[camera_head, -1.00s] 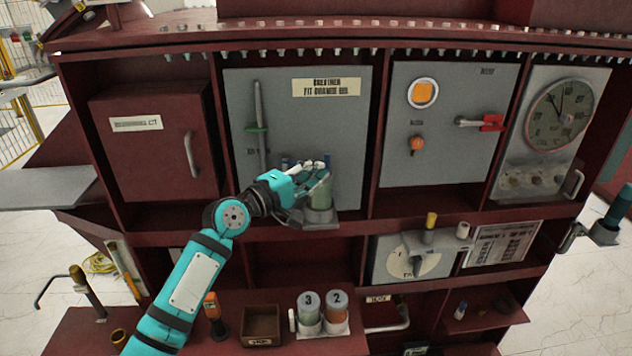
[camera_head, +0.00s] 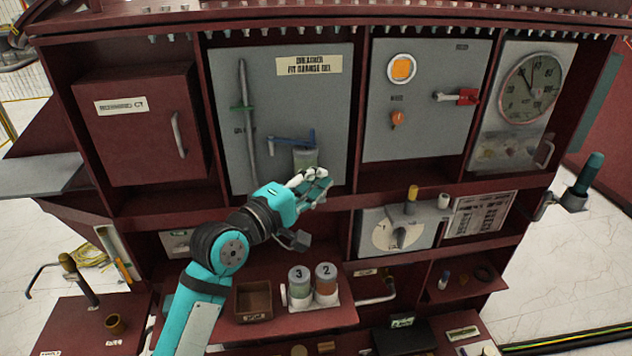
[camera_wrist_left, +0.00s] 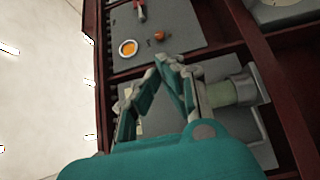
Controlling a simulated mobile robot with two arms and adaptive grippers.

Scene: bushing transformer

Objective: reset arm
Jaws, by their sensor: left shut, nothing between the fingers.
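My left arm comes in from the lower left of the head view. Its gripper (camera_head: 318,184) is shut and empty, in front of the cabinet. A greenish jar (camera_head: 305,159) stands at the bottom of the grey breather panel (camera_head: 290,100), just behind and above the fingers; the hand hides its lower part. A blue lever (camera_head: 288,140) is beside the jar's top. In the left wrist view the fingers (camera_wrist_left: 160,78) fill the middle, and a greenish cylinder (camera_wrist_left: 228,92) shows to their right. My right gripper does not show.
Below the hand, a shelf holds a brown box (camera_head: 254,302) and two numbered jars (camera_head: 313,285). A dial panel (camera_head: 397,232) with upright knobs is to the right. A teal-topped handle (camera_head: 582,180) sticks out at the cabinet's right side.

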